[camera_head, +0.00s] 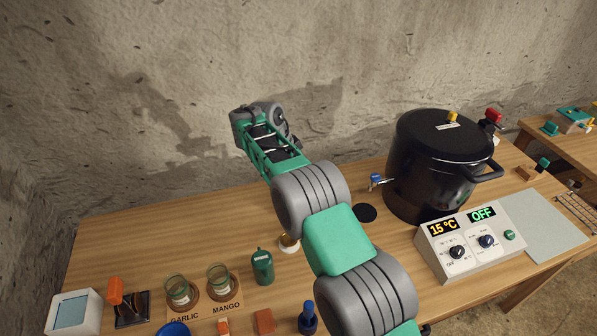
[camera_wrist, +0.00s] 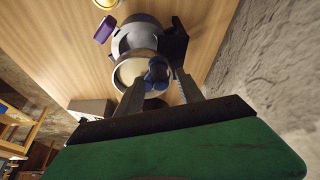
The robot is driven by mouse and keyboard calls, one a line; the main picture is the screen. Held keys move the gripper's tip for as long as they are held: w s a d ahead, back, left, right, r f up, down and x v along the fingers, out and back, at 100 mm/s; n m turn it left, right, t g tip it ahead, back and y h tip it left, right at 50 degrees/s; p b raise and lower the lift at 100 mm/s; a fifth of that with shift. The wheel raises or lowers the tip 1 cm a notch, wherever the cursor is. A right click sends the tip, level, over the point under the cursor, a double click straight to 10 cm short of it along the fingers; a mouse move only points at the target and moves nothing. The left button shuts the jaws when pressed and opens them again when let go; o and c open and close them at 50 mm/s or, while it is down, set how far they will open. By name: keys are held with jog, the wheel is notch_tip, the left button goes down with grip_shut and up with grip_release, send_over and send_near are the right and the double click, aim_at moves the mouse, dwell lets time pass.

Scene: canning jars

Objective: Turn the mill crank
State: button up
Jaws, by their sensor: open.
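In the wrist view, a grey, rounded metal body (camera_wrist: 138,36) with a pale round face and a black bracket stands on the wooden table; it looks like the mill. A dark blue knob (camera_wrist: 157,74), which looks like the crank's handle, shows in front of that face. My gripper (camera_wrist: 160,84) is open, with one finger on each side of the knob. I cannot tell whether either finger touches it. The crank's arm is not clear. In the head view, my arm hides the mill, and my fingers cannot be made out.
A black pot (camera_head: 440,165) and a control box (camera_head: 470,240) reading 15 °C and OFF stand at the right. Glass jars (camera_head: 181,292) on labelled stands, a green canister (camera_head: 263,267) and a white-framed screen (camera_head: 74,312) sit at the front left. The wall is close behind.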

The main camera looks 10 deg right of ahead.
jog(key=shift+v, duration=0.9)
jog(key=s+a, duration=0.5)
jog(key=a, duration=0.6)
jog(key=shift+r, duration=0.2)
jog(key=shift+s, duration=0.15)
